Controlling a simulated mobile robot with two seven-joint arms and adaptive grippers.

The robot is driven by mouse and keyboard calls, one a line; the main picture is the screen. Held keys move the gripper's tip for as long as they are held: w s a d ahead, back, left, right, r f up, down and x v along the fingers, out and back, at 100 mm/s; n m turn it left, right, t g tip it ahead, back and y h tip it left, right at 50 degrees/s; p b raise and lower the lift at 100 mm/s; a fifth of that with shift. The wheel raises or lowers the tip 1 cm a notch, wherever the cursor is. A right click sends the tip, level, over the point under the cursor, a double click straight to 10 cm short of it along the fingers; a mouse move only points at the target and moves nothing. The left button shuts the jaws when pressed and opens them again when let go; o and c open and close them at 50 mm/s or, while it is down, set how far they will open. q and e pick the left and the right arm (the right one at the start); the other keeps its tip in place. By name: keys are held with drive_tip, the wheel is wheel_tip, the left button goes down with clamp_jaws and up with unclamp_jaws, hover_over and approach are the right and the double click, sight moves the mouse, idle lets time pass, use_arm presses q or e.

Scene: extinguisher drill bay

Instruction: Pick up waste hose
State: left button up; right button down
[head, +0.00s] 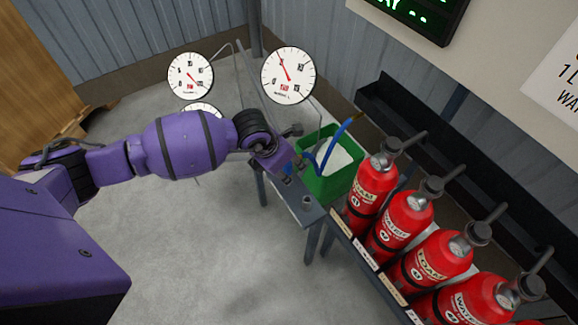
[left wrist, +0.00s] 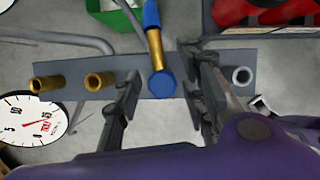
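A blue hose (head: 336,138) with a brass-coloured end curves up at a green bin (head: 345,184); I take it to be the waste hose. In the left wrist view, a brass fitting (left wrist: 156,48) with a blue sleeve and a round blue end (left wrist: 163,84) lies over a narrow grey shelf (left wrist: 205,84). I cannot tell whether it is part of that hose. My left gripper (head: 288,160) is over the shelf beside the bin. Its fingers (left wrist: 160,98) are open, spread on either side below the blue end, with nothing clearly held. My right gripper is not in view.
Several red extinguishers (head: 402,219) stand in a row to the right of the bin. White dial gauges (head: 288,75) stand behind my left arm. Two brass stubs (left wrist: 98,81) and a pale ring (left wrist: 242,76) are on the shelf. Open floor (head: 200,245) lies at left.

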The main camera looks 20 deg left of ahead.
use_arm(q)
drive_tip(key=shift+c, duration=0.4)
clamp_jaws()
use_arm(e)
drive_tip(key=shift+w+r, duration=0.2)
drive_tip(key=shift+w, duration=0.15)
use_arm(q)
drive_tip(key=shift+r, duration=0.1)
drive_tip(key=shift+w+r, duration=0.1)
drive_tip(key=shift+r, duration=0.4)
wheel_tip(320, 180, up, 2)
drive_tip(key=shift+a+r, duration=0.15)
drive_tip(key=shift+r, duration=0.1)
drive_tip(key=s+a+r, duration=0.1)
drive_tip(key=s+r, duration=0.8)
drive_tip(key=s, duration=0.5)
drive_tip(key=shift+a+r, duration=0.15)
drive_tip(key=shift+a, duration=0.1)
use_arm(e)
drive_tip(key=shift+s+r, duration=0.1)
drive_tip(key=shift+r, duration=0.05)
